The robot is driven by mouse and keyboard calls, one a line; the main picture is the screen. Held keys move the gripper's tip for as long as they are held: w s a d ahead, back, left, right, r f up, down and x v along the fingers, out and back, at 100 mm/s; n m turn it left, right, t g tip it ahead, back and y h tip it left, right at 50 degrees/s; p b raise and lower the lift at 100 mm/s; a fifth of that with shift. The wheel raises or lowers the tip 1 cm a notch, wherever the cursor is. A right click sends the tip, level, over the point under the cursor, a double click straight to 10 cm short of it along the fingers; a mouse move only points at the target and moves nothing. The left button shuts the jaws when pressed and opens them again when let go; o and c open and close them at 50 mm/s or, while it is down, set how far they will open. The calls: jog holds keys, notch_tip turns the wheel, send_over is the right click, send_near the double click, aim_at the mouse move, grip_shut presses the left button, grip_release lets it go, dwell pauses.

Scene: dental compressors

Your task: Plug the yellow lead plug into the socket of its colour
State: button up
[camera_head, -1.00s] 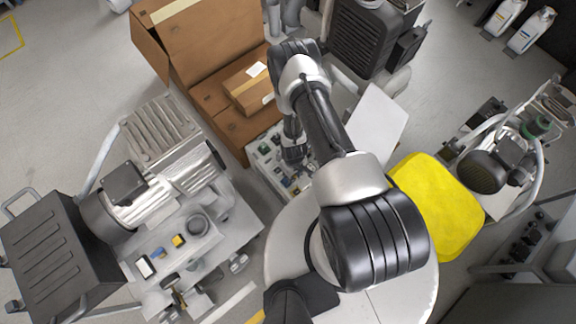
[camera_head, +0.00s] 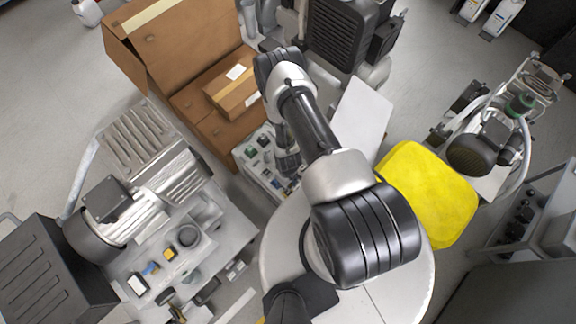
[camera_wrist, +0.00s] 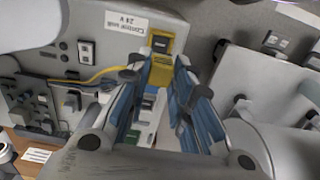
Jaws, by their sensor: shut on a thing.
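In the wrist view my gripper (camera_wrist: 157,74) has its blue-padded fingers closed around the yellow lead plug (camera_wrist: 162,73). A yellow lead (camera_wrist: 100,76) runs from the left towards the plug. Just beyond the plug is a yellow-framed socket (camera_wrist: 160,43) with a dark centre, on the grey panel of the control unit (camera_wrist: 105,45). The plug looks in line with it and very close; I cannot tell whether they touch. In the head view my gripper (camera_head: 288,163) is small and dark over the panel with connectors (camera_head: 243,158), and the plug is not distinguishable.
In the wrist view, black and grey fittings (camera_wrist: 45,100) stand left of the fingers, and a white housing (camera_wrist: 265,85) stands to the right. In the head view, cardboard boxes (camera_head: 185,50) stand behind the panel, a compressor (camera_head: 130,205) at left and a yellow cover (camera_head: 430,195) at right.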

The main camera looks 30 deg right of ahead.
jog(key=shift+f+b, duration=1.15)
jog(key=shift+f, duration=1.7)
jog(key=shift+f, duration=1.1)
jog(key=o, duration=0.9)
jog(key=shift+o, duration=0.7)
jog(key=shift+o, duration=1.2)
jog(key=shift+r, duration=0.15)
